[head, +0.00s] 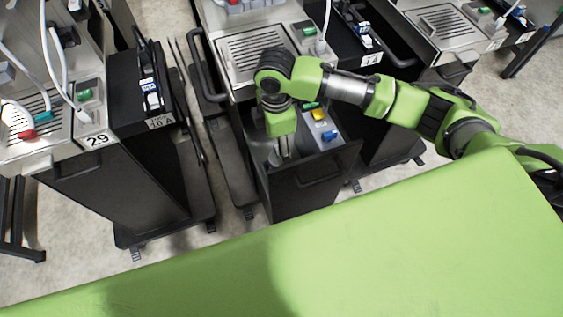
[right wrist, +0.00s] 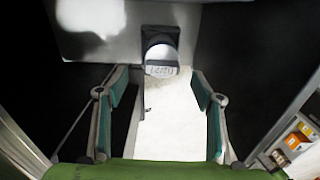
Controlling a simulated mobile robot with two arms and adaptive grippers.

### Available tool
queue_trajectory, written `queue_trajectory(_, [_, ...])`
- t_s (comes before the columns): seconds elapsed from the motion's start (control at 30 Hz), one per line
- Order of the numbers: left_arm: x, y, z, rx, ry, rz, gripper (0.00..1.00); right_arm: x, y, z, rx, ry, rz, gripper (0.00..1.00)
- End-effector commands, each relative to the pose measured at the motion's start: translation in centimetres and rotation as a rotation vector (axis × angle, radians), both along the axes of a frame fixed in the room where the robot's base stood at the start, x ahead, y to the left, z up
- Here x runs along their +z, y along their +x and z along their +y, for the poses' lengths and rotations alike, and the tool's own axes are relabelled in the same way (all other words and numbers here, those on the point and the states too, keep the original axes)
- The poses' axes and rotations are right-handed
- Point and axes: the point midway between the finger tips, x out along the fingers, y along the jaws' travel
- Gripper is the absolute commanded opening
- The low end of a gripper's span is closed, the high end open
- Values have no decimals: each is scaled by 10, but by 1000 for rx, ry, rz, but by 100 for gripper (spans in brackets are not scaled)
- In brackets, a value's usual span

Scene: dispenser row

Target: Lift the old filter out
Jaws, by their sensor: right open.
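My right gripper (head: 283,150) points down into the open dark compartment (head: 318,180) of the middle dispenser. In the right wrist view the right gripper (right wrist: 160,110) is open, its two teal-padded fingers wide apart with nothing held between them. Ahead of the fingertips a pale, round-topped piece with a dark collar and small print (right wrist: 161,58) stands against the grey wall; it looks like the old filter, but I cannot be sure. It appears centred between the fingers and apart from them. In the head view the arm and compartment wall hide it. My left gripper is not in view.
Green, yellow and blue parts (head: 320,117) sit on a grey strip beside the gripper. A dispenser marked 29 (head: 97,140) stands at left, another (head: 455,25) at right. Dark compartment walls are close on both sides.

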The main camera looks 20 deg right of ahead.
Motion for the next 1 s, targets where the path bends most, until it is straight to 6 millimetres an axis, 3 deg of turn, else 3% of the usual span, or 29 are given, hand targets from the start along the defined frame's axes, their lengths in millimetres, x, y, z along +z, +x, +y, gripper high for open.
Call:
queue_trajectory(0.1, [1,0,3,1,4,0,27,-21,-1,-1,-2,-2,2,61])
queue_trajectory(0.37, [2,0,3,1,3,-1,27,-41,-1,-1,-1,-1,1,61])
queue_trajectory(0.63, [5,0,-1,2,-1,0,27,-80,-4,-3,-1,-1,1,61])
queue_trajectory(0.97, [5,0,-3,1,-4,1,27,-87,-4,-3,0,-1,-2,61])
queue_trajectory(1.0, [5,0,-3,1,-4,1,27,-87,-4,-3,0,-1,-2,51])
